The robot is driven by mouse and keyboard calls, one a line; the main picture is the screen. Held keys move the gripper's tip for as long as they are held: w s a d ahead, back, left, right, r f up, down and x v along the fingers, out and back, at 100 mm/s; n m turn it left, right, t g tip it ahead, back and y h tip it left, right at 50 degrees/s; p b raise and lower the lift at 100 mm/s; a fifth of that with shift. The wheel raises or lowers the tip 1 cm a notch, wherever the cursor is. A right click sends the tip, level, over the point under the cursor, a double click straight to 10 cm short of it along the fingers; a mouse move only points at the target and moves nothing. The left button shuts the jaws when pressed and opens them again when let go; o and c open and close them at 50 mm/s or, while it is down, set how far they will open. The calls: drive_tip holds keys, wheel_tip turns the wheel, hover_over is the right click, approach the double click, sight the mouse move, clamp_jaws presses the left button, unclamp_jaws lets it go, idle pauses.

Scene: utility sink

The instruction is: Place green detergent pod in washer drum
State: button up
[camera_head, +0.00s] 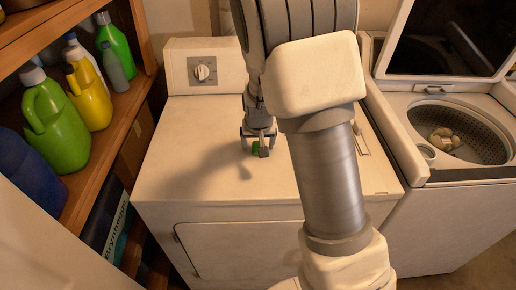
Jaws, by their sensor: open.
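The green detergent pod (257,149) is a small green shape on top of the closed white machine (190,150) in the middle. My gripper (257,147) points down over the pod, with its fingers on either side of it. The gripper is open, and I cannot tell whether its fingers touch the pod. Part of the pod is hidden by the fingers.
A wooden shelf (125,120) at the left holds several bottles, among them a green jug (62,135) and a yellow jug (90,98). The raised lid (450,35) stands behind the drum. My arm crosses the picture's middle and hides part of the machine top.

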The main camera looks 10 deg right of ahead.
clamp_jaws()
idle(0.3)
drive_tip(key=shift+r, duration=0.15)
